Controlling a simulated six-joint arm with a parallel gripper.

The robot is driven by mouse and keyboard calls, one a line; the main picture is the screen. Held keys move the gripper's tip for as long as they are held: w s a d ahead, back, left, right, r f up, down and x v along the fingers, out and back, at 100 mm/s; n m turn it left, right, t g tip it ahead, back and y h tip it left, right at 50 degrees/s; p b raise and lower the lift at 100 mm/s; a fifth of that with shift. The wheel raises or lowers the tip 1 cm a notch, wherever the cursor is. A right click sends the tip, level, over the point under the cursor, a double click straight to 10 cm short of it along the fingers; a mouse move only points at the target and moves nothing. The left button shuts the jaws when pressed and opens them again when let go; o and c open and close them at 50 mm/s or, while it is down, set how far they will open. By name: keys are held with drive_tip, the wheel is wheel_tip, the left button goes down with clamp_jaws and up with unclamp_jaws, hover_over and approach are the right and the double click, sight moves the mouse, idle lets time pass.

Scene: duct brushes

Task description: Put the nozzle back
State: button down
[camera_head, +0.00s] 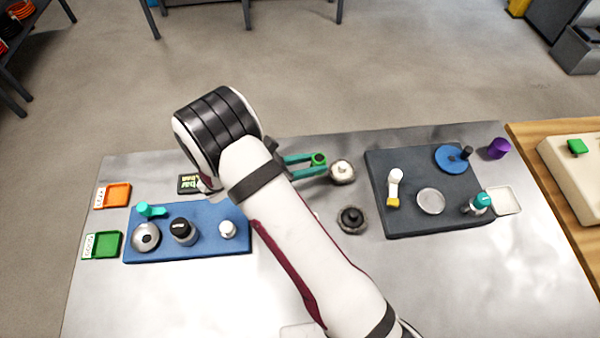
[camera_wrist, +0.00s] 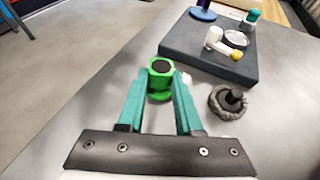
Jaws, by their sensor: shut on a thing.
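My gripper (camera_wrist: 160,82) has teal fingers and is shut on a green round piece (camera_wrist: 160,72) with a dark round top. This piece may be the nozzle; I cannot tell for certain. In the head view the green piece (camera_head: 319,158) shows at the fingertips, near the back edge of the table. A white fitting with a yellow end (camera_head: 394,188) lies on the dark grey mat (camera_head: 400,222). My arm hides the middle of the table in the head view.
A pale round brush (camera_head: 342,170) lies beside the fingertips, and a dark brush (camera_head: 351,219) lies nearer. The blue mat (camera_head: 190,250) at left holds several parts. An orange tray (camera_head: 118,194) and a green tray (camera_head: 107,245) stand at far left. A purple cup (camera_head: 497,148) stands at back right.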

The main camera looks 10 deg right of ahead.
drive_tip(key=a+f, duration=0.1)
drive_tip(key=w+a, duration=0.1)
drive_tip(key=shift+a+f, duration=0.35)
drive_tip(key=shift+f, duration=0.05)
wheel_tip(320, 180, down, 3)
drive_tip(key=shift+w+a+f, duration=0.1)
drive_tip(key=shift+f, duration=0.45)
drive_tip(key=shift+f, duration=0.15)
drive_tip(key=c, duration=0.6)
unclamp_jaws()
